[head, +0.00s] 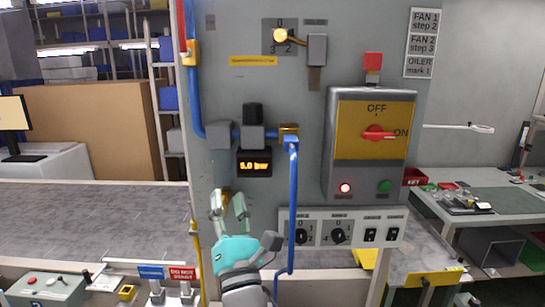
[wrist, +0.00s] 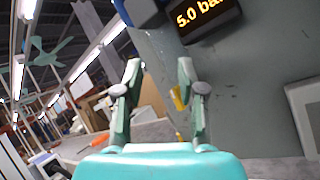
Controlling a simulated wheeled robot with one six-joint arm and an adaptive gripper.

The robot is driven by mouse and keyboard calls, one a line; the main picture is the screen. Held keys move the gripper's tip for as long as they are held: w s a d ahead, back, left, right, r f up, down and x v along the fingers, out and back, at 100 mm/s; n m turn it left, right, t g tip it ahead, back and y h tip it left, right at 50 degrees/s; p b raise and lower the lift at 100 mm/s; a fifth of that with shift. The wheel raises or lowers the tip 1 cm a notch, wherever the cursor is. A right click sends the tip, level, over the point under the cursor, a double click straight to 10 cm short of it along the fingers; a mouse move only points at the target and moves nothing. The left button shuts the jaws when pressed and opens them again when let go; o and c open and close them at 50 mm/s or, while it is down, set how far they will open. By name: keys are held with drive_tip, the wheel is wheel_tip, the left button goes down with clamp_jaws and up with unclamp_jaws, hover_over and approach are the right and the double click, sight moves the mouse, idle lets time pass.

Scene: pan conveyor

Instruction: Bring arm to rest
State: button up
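My gripper (head: 229,203) is in front of the grey panel (head: 240,95), low and left of its middle, with its fingers pointing up. In the wrist view my gripper (wrist: 158,80) has its two fingers spread apart with nothing between them. It is below the pressure display (head: 254,167), which reads 5.0 bar and also shows at the top of the wrist view (wrist: 207,14). I cannot tell how far the fingertips are from the panel.
A blue hose (head: 292,215) hangs right of my gripper. A yellow switch box (head: 372,128) with a red knob is on the panel, above a dial plate (head: 341,227). A workbench (head: 435,208) stands right. A conveyor (head: 90,223) runs left.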

drive_tip(key=s+d+f+m+g+h, duration=0.1)
drive_tip(key=s+d+f+m, duration=0.45)
drive_tip(key=f, duration=0.45)
drive_tip(key=s+d+f+m+g+h, duration=0.15)
drive_tip(key=s+d+f+m, duration=0.35)
drive_tip(key=f, duration=0.6)
drive_tip(key=s+d+f+m+g+h, duration=0.15)
drive_tip(key=s+d+f+m, duration=0.25)
drive_tip(key=s+d+f, duration=0.45)
drive_tip(key=s+d+f+m+g+h, duration=0.1)
drive_tip(key=s+d+f+m, duration=0.1)
drive_tip(key=s+m, duration=0.4)
drive_tip(key=s+d+f+m+g+h, duration=0.1)
drive_tip(key=s+m, duration=0.5)
drive_tip(key=s, duration=0.6)
drive_tip(key=s+d+f+m+g+h, duration=0.1)
drive_tip(key=s+d+f+m+g, duration=0.1)
drive_tip(key=s+d+f+m, duration=0.2)
drive_tip(key=s+d+m, duration=0.1)
drive_tip(key=s+m, duration=0.2)
drive_tip(key=s, duration=0.2)
drive_tip(key=shift+s+g, duration=0.3)
drive_tip(key=shift+s, duration=0.05)
